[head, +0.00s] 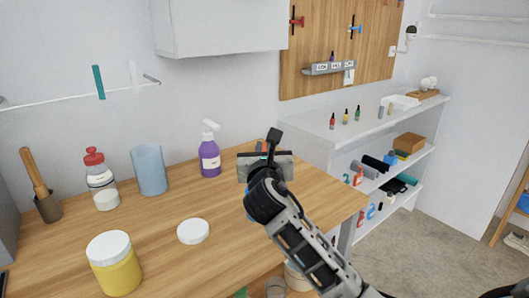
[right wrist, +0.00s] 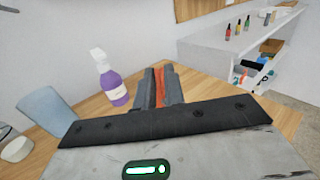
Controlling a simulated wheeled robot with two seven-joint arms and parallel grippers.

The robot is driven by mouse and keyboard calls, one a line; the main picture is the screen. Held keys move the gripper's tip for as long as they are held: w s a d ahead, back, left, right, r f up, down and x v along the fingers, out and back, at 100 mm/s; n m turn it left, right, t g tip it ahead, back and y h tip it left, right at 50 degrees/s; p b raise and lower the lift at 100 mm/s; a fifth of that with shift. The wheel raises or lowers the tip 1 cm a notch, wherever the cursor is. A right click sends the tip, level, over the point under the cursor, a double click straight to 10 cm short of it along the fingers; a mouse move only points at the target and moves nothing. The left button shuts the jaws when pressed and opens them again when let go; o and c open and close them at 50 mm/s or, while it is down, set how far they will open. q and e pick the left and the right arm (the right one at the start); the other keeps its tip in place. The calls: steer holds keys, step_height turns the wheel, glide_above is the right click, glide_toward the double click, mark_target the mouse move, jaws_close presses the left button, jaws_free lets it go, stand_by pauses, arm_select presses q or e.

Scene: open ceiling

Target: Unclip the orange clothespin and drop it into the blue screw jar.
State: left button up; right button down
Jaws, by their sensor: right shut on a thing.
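My right gripper (head: 268,150) is over the far right part of the wooden table. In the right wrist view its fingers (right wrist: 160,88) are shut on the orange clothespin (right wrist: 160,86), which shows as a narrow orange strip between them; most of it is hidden. The blue screw jar (head: 149,170) stands upright and appears open near the wall, left of the gripper; it also shows in the right wrist view (right wrist: 45,112). A white round lid (head: 193,231) lies flat on the table in front of the jar. My left gripper is not in view.
A purple spray bottle (head: 209,150) stands between jar and gripper. A red-capped bottle (head: 100,180) is left of the jar; a yellow jar (head: 115,264) is at the front. A wall line carries a teal clothespin (head: 98,82) and a white one (head: 134,77). A white shelf (head: 352,140) is at right.

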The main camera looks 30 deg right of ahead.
steer(key=c, duration=1.4)
jaws_free()
steer(key=v, duration=1.6)
